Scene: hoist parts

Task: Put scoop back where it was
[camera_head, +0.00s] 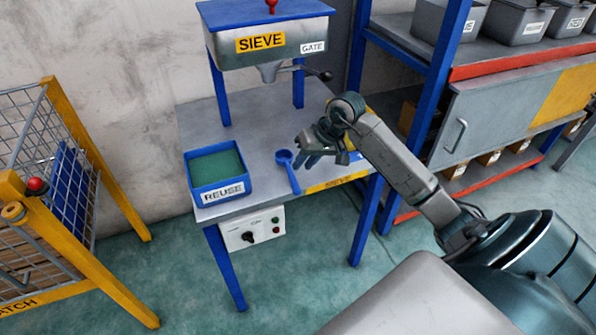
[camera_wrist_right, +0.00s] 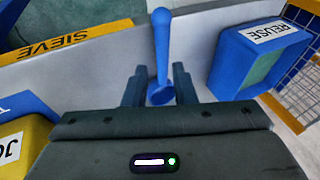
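The blue scoop (camera_head: 287,165) lies on the grey sieve table, its round bowl toward the back and its handle toward the front edge. In the right wrist view the scoop (camera_wrist_right: 162,48) points away from me, its near end between the spread fingers. My right gripper (camera_head: 306,158) is just right of the scoop's bowl in the head view. Its fingers (camera_wrist_right: 160,88) are open, with gaps on both sides of the scoop; I cannot tell its height above the table. My left gripper is not in view.
The blue REUSE bin (camera_head: 221,190) with green contents stands left of the scoop. The sieve hopper (camera_head: 290,45) with its gate handle stands above the table's back. A yellow-framed mesh cage (camera_head: 65,235) is at left, shelving (camera_head: 480,130) at right.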

